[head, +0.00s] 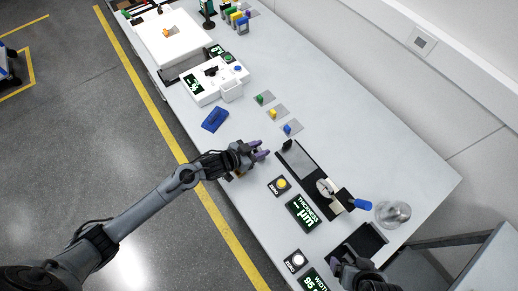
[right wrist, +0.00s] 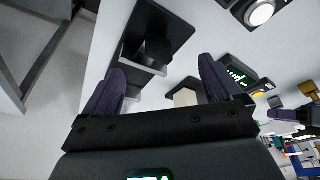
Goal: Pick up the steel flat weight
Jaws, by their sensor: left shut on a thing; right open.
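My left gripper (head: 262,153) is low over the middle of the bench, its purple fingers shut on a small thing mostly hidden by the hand. A brownish bit (head: 238,175) shows under the hand. I cannot make out a steel flat weight for certain. A shiny grey round thing (head: 392,214) stands near the right end of the bench, apart from both grippers. My right gripper (head: 355,268) is at the lower right near the bench's near edge. In the right wrist view its purple fingers (right wrist: 162,86) are wide apart with nothing gripped.
A thickness gauge with a blue handle (head: 362,204) and a green-lettered display (head: 304,212) lie between the grippers. A yellow button (head: 282,184) and a white button (head: 297,260) are nearby. Small coloured pieces on grey pads (head: 277,112) lie beyond. A blue item (head: 215,119) lies left.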

